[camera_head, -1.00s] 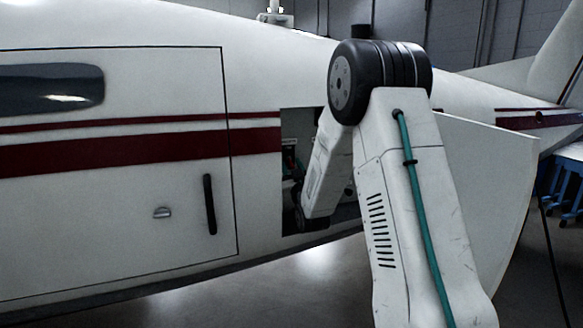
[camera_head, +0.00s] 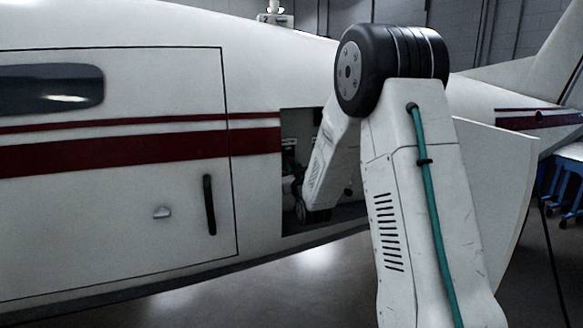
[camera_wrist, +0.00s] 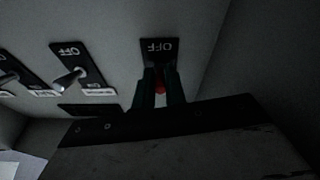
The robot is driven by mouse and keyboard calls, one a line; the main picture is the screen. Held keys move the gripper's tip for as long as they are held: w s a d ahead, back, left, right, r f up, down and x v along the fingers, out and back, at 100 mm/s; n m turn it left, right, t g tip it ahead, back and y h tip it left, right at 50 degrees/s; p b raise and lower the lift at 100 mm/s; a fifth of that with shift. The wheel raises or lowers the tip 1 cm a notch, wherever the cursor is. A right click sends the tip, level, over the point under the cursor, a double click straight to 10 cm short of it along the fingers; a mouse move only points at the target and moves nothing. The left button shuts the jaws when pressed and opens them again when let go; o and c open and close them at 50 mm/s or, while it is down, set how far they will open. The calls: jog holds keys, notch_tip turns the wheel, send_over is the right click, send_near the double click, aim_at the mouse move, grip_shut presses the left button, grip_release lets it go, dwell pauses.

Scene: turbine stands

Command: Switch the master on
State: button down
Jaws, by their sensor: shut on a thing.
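In the wrist view, a red-tipped switch (camera_wrist: 160,88) sits between the two dark fingers of my gripper (camera_wrist: 160,92), which are shut on it. The dark plate (camera_wrist: 160,49) above it reads OFF; the rest of its label is hidden by the fingers, so I cannot read its name or tell the lever's position. In the head view, my arm reaches into the open bay (camera_head: 292,126) in the aircraft's side, and the gripper itself cannot be made out there.
Left of the red-tipped switch are a metal toggle (camera_wrist: 68,80) on an OFF plate and another toggle (camera_wrist: 8,77) at the edge. A bay wall stands close on the right. The open hatch panel (camera_head: 490,190) is beside my arm in the head view.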

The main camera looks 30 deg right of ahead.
jog(key=r+g, duration=0.1)
jog(key=g, duration=0.1)
jog(key=g+y, duration=0.1)
jog(key=g, duration=0.1)
jog(key=shift+s+r, duration=0.1)
jog(key=shift+r, duration=0.3)
jog(key=shift+r+g+y, duration=0.2)
jog(key=shift+g+y, duration=0.1)
jog(key=shift+g, duration=0.55)
jog(key=shift+r+g+y, duration=0.2)
jog(key=shift+g+y, duration=0.1)
jog(key=shift+g, duration=0.55)
jog(key=shift+r+g, duration=0.1)
jog(key=shift+g, duration=0.3)
jog(key=c, duration=1.5)
grip_release()
jog(key=shift+o, duration=0.2)
jog(key=v, duration=0.7)
jog(key=shift+s+a, duration=0.15)
jog(key=shift+s, duration=0.05)
jog(key=shift+r, duration=0.1)
